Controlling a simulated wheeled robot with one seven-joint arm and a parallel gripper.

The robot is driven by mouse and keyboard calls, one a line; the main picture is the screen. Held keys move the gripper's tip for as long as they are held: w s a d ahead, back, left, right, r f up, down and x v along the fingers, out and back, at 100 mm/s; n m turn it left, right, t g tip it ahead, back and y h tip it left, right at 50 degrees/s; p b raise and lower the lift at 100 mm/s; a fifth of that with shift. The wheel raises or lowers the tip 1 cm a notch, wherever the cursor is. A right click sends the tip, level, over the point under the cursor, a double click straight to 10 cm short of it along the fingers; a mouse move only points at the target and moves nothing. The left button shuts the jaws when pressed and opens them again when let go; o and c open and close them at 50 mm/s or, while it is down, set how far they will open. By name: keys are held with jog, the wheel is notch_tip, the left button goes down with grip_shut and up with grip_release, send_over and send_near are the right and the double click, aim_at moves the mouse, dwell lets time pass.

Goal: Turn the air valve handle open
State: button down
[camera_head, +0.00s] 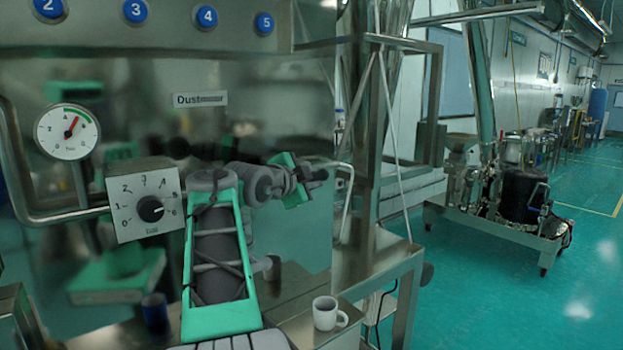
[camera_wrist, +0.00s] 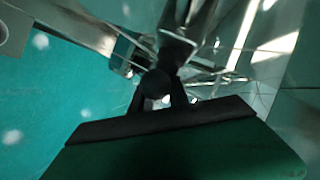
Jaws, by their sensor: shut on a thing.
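My gripper (camera_head: 317,177) is at the end of my outstretched arm, beside the right edge of the steel cabinet's front panel. In the wrist view, my dark fingers (camera_wrist: 157,95) close around a small dark piece, which I take to be the air valve handle (camera_wrist: 174,68). A grey, flared metal part shows just beyond it. In the head view the handle is hidden or too small to tell apart from my gripper, so its exact angle is unclear.
A pressure gauge (camera_head: 68,132) and a dial box (camera_head: 146,199) are on the cabinet at left. A bent metal rod (camera_head: 347,205) stands just right of my gripper. A white mug (camera_head: 326,313) and a blue cup (camera_head: 155,311) are below. Open floor (camera_head: 585,265) lies right.

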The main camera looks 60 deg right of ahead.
jog(key=shift+y, duration=0.5)
jog(key=c, duration=1.3)
grip_release()
jog(key=b+v, duration=0.2)
jog(key=v, duration=0.5)
jog(key=shift+s+a+r, duration=0.1)
jog(key=shift+a+r, duration=0.05)
jog(key=shift+a, duration=0.25)
